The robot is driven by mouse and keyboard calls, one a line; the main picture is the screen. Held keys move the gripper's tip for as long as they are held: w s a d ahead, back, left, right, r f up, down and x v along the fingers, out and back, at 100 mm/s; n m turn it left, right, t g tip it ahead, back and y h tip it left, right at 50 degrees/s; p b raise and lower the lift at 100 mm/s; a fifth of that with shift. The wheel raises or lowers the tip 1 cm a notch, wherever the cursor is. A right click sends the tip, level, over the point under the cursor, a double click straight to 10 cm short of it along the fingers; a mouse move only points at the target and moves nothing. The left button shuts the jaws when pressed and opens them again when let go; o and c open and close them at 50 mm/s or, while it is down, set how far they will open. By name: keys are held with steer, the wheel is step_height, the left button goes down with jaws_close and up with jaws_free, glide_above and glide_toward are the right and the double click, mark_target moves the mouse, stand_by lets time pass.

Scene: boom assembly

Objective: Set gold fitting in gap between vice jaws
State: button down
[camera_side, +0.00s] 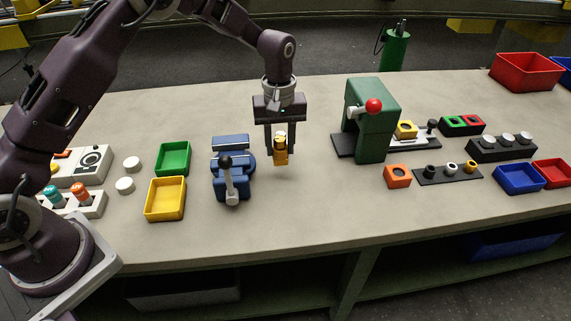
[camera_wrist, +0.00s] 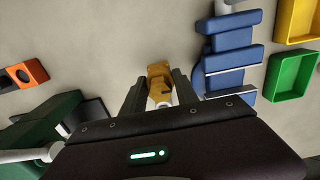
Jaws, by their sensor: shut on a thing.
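My gripper (camera_side: 280,148) is shut on the gold fitting (camera_side: 280,154) and holds it above the table, to the right of the vice. In the wrist view the gold fitting (camera_wrist: 159,74) sits between my two dark fingers (camera_wrist: 160,92), with a white part at its near end. The blue vice (camera_side: 232,166) stands on the table with a grey handle and dark knob at its front. In the wrist view the vice (camera_wrist: 231,60) is at the right, and a gap shows between its blue jaws. The fitting is apart from the vice.
A green press (camera_side: 372,122) with a red-knobbed lever stands to the right of my gripper. A green tray (camera_side: 173,158) and a yellow tray (camera_side: 165,199) lie left of the vice. The table between vice and press is clear.

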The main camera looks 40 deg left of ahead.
steer(key=s+a+r, duration=0.5)
steer(key=a+r, duration=0.2)
steer(key=a, duration=0.4)
steer(key=shift+s+a+f, duration=0.1)
steer(key=shift+a+f, duration=0.05)
steer(key=shift+f, duration=0.6)
steer(key=shift+s+a+f, duration=0.1)
steer(key=shift+f, duration=0.65)
steer(key=shift+s+a+f, duration=0.1)
steer(key=shift+a+f, duration=0.05)
steer(key=shift+f, duration=0.6)
steer(key=shift+f, duration=1.05)
steer(key=shift+f, duration=0.65)
steer(key=c, duration=0.9)
jaws_free()
steer(key=shift+o, duration=0.2)
steer(key=shift+r, duration=0.1)
